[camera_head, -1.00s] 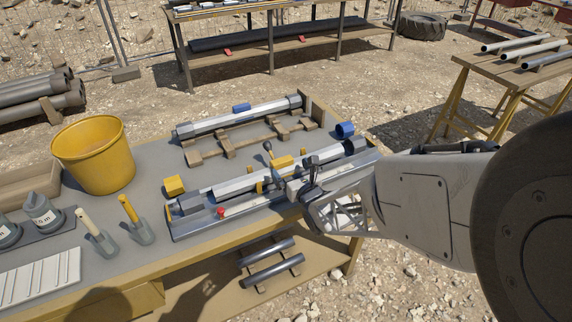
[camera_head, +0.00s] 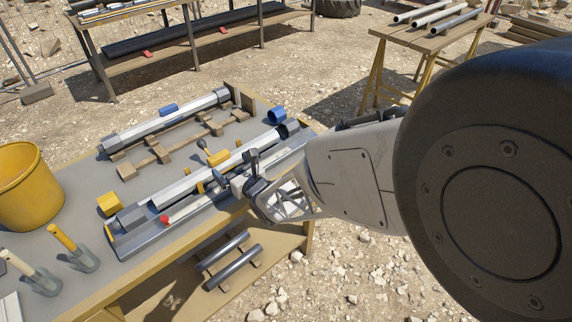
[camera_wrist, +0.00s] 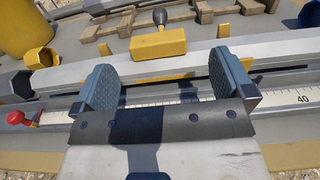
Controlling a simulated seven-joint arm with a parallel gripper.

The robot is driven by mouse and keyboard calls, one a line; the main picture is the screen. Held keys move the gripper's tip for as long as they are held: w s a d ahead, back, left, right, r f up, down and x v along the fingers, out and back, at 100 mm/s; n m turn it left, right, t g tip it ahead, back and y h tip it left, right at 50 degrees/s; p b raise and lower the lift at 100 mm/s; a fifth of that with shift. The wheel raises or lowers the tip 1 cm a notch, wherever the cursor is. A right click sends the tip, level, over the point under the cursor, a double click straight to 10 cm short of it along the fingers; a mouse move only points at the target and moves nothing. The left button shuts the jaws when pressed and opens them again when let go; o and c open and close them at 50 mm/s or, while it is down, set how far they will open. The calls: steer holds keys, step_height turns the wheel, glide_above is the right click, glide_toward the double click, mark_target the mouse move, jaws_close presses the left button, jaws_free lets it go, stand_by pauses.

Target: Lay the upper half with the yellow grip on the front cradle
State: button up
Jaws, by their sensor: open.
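The upper half is a long pale faceted piece (camera_head: 185,186) lying in the grey metal tray (camera_head: 190,222). Its yellow grip (camera_head: 218,157) is a block on top, also seen in the wrist view (camera_wrist: 158,42). The front cradle (camera_head: 158,152), a wooden frame with cross blocks, lies behind it with its front bars bare. A similar pale piece with a blue grip (camera_head: 169,108) lies at the back of it. My gripper (camera_head: 246,175) is open and empty, on the near side of the yellow grip. Its two pads (camera_wrist: 166,85) stand apart in the wrist view, in front of the grip.
A yellow cap (camera_head: 108,203) and a blue cap (camera_head: 277,115) stand near the tray's ends. A red knob (camera_head: 164,219) and a scale are on the tray's near side. A black-knobbed lever (camera_wrist: 159,17) stands behind the grip. A yellow bucket (camera_head: 28,190) is at left.

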steer(key=shift+w+d+r+m, duration=0.2)
steer(key=shift+d+r+m, duration=0.1)
steer(key=shift+m, duration=0.1)
steer(key=w+d+r+m+g+h, duration=0.1)
steer(key=d+r+m+h, duration=0.85)
steer(key=d+m, duration=0.6)
steer(key=s+d+r+m+g+h, duration=0.25)
steer(key=s+d+r+m, duration=0.55)
steer(key=d+m, duration=0.4)
steer(key=s+d+r+m+g, duration=0.2)
steer(key=s+d+m+g, duration=0.1)
steer(key=s+m, duration=0.5)
steer(key=s+d+r+m+g, duration=0.2)
steer(key=s+d+m, duration=0.3)
steer(key=s+m, duration=0.4)
steer(key=s+g, duration=0.1)
steer(key=s, duration=0.2)
steer(key=shift+s+d+r+g+h, duration=0.15)
steer(key=shift+d+g+h, duration=0.2)
steer(key=shift+d+h, duration=0.05)
